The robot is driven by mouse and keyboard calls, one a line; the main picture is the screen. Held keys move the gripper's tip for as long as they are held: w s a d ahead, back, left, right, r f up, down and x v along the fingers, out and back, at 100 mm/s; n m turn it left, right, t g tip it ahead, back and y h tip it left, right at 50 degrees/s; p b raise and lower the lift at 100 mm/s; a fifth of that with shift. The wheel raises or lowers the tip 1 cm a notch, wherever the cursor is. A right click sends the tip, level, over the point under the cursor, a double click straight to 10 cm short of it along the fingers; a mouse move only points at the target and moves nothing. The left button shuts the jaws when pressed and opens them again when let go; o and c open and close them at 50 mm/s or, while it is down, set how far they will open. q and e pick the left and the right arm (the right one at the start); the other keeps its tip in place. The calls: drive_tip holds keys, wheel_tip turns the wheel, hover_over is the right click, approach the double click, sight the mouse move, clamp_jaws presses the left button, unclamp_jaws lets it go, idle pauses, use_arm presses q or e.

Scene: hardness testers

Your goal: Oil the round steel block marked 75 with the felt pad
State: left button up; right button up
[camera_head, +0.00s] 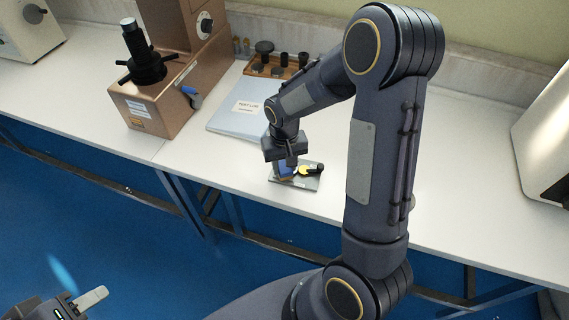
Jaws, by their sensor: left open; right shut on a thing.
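My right gripper (287,161) is low over a small grey tray (313,185) on the bench, pointing down. It is shut on a small blue thing (286,172), mostly hidden by the fingers; I cannot tell whether this is the felt pad. A yellow and black item (309,169) lies at the tray, just right of the gripper. I cannot make out a round steel block marked 75 or any marking. My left gripper (86,304) is open and empty at the bottom left, over the blue floor and away from the bench.
A brown hardness tester (147,106) stands at the back left, beside a blue-white folder (240,118). Behind the folder, a wooden rack (267,69) holds dark parts. A pale machine (545,135) stands at the right edge. My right arm hides part of the bench.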

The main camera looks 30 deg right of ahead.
wheel_tip(320, 180, up, 2)
drive_tip(key=shift+w+d+r, duration=0.15)
drive_tip(key=shift+r, duration=0.1)
drive_tip(key=shift+d+r+p, duration=0.15)
drive_tip(key=shift+r+p, duration=0.1)
drive_tip(key=shift+p, duration=0.3)
wheel_tip(320, 180, up, 2)
drive_tip(key=shift+r+p, duration=0.2)
drive_tip(key=shift+p, duration=0.65)
drive_tip(key=shift+r+p, duration=0.6)
drive_tip(key=shift+r, duration=0.15)
drive_tip(key=shift+r+p, duration=0.35)
drive_tip(key=shift+r, duration=0.15)
use_arm(q)
wheel_tip(320, 180, up, 5)
drive_tip(key=shift+s+a+r, duration=0.1)
drive_tip(key=shift+a+r, duration=0.05)
drive_tip(key=shift+r, duration=0.05)
drive_tip(key=shift+f, duration=0.1)
use_arm(e)
drive_tip(key=shift+a+f, duration=0.1)
drive_tip(key=shift+a, duration=0.1)
